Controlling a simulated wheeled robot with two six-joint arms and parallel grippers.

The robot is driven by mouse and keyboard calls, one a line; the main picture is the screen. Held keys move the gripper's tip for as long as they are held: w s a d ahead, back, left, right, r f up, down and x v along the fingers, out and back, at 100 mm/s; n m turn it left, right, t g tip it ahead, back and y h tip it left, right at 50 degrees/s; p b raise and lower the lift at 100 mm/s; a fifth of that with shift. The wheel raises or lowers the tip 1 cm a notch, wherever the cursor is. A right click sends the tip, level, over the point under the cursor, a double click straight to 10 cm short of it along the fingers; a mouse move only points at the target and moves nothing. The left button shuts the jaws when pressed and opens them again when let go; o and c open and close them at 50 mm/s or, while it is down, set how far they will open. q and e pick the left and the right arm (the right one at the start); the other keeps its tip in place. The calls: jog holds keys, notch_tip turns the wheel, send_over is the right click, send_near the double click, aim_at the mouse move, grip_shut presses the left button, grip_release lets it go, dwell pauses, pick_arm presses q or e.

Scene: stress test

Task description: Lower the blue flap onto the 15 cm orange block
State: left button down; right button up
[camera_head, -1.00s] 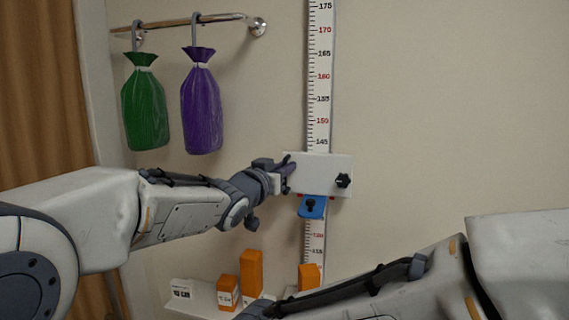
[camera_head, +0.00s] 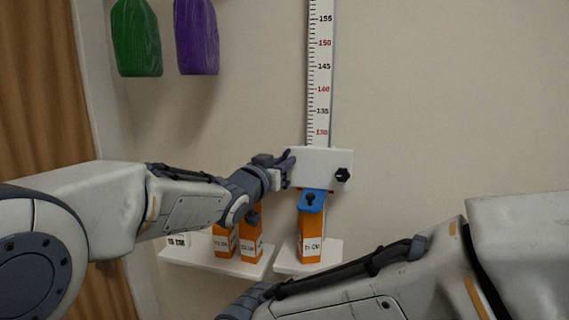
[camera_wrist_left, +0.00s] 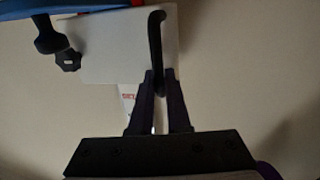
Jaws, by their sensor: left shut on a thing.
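The blue flap (camera_head: 312,202) hangs under the white sliding plate (camera_head: 322,168) on the wall ruler. It sits right over the top of an orange block (camera_head: 311,238) on the right shelf; I cannot tell whether they touch. That block's label is too small to read surely. My left gripper (camera_head: 286,168) is at the plate's left edge. In the left wrist view its fingers (camera_wrist_left: 160,88) are shut on the plate's dark handle (camera_wrist_left: 156,40), and a blue part (camera_wrist_left: 85,6) shows at the top. My right arm crosses the lower right; its gripper is out of view.
Two more orange blocks (camera_head: 250,236) stand on the left white shelf (camera_head: 228,262) beside a small white card (camera_head: 178,240). A black knob (camera_head: 343,174) is on the plate's right. Green (camera_head: 136,40) and purple (camera_head: 196,38) bags hang at upper left. The wall to the right is clear.

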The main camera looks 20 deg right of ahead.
pick_arm(q)
jog(key=shift+f, duration=0.3)
jog(key=c, duration=0.9)
grip_release()
jog(key=shift+r, duration=0.1)
jog(key=shift+a, duration=0.15)
jog(key=b+v, duration=0.2)
jog(key=v, duration=0.8)
jog(key=shift+s+a, duration=0.1)
jog(key=shift+s, duration=0.05)
jog(key=s+a+f+n+g+y+p, duration=0.1)
jog(key=s+a+f+g+y+p, duration=0.2)
jog(key=s+a+f, duration=0.4)
jog(key=s+a+f+n+g+y+p, duration=0.1)
jog(key=s+a+f+g+y+p, duration=0.15)
jog(key=s+a+f+y, duration=0.4)
jog(key=s+a+f+g, duration=0.2)
jog(key=s, duration=0.3)
jog(key=s+a+f+g+y, duration=0.1)
jog(key=s+a+f+g, duration=0.1)
jog(key=s, duration=0.3)
jog(key=s+a+f+g+y+p, duration=0.1)
jog(key=s+a+f+g, duration=0.1)
jog(key=s, duration=0.3)
jog(key=shift+s+a+f+g, duration=0.15)
jog(key=shift+s+f+g, duration=0.25)
jog(key=shift+f+g, duration=0.3)
